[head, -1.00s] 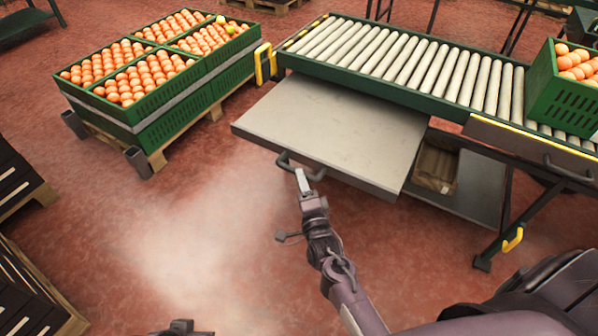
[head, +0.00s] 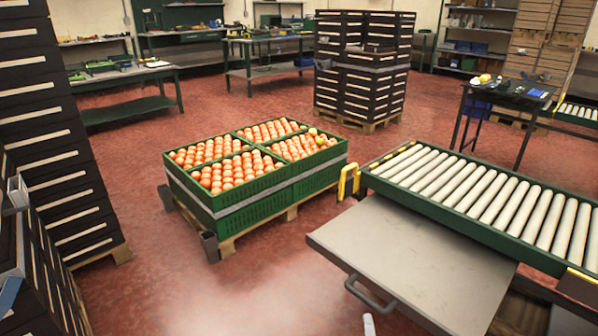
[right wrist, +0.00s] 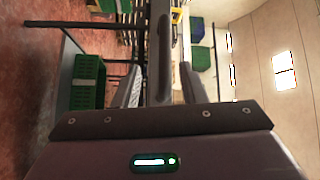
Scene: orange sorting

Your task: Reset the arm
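My right gripper (head: 368,325) shows in the head view only as a light fingertip at the bottom edge, just below the grey handle (head: 372,298) of the pull-out board (head: 410,255). In the right wrist view, the two fingers of my right gripper (right wrist: 161,84) stand apart. A dark bar (right wrist: 162,50) runs between them with gaps on both sides, so nothing looks gripped. The rest of my right arm is out of the head view.
Green crates of oranges (head: 258,198) stand on a pallet left of the roller conveyor (head: 480,195). Stacked dark crates (head: 50,140) rise at the left, and another stack (head: 360,70) stands behind. Red floor between them is open.

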